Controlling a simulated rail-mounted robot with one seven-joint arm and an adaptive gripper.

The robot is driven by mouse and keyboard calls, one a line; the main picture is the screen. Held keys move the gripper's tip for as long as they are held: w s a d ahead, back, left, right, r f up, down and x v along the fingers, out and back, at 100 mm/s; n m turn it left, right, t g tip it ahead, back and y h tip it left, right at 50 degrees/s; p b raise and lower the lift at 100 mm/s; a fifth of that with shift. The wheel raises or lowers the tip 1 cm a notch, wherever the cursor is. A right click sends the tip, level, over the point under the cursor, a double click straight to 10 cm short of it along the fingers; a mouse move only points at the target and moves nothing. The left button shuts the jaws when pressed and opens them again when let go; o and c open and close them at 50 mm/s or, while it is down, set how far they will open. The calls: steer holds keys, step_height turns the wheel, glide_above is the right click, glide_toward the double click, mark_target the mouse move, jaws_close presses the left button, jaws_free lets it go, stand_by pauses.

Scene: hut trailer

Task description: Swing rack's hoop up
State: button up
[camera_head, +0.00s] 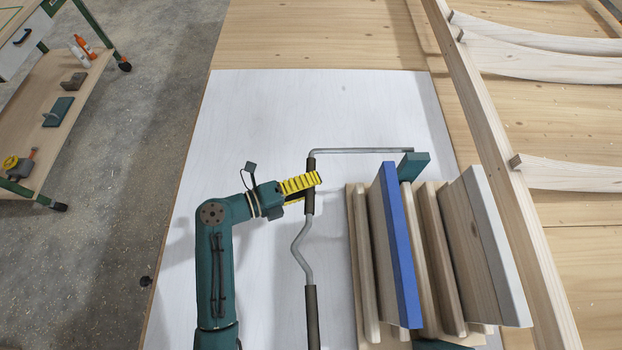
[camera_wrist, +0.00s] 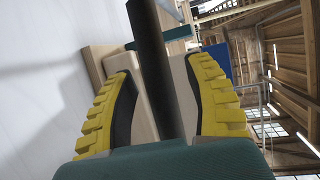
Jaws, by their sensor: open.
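The rack (camera_head: 414,166) holds several boards on edge on the white panel. Its hoop (camera_head: 360,150), a grey metal rod with dark sleeves and a bend in its near run, reaches out to the left of the boards. The hoop's near end runs out of the bottom of the picture. My gripper (camera_head: 308,187) has yellow ribbed fingers and is at the hoop's far dark sleeve. In the wrist view the dark sleeve (camera_wrist: 158,60) passes between the open fingers (camera_wrist: 160,78), with gaps on both sides. Contact deeper in the gripper is hidden.
Upright boards, one blue (camera_head: 400,245) and one pale (camera_head: 495,245), stand right of the hoop. A long timber beam (camera_head: 500,150) runs past them. The white panel (camera_head: 290,110) is clear beyond the hoop. A wheeled cart (camera_head: 60,140) stands at the far left.

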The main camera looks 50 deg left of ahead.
jaws_close()
stand_by(0.3)
steer(key=shift+r, duration=0.1)
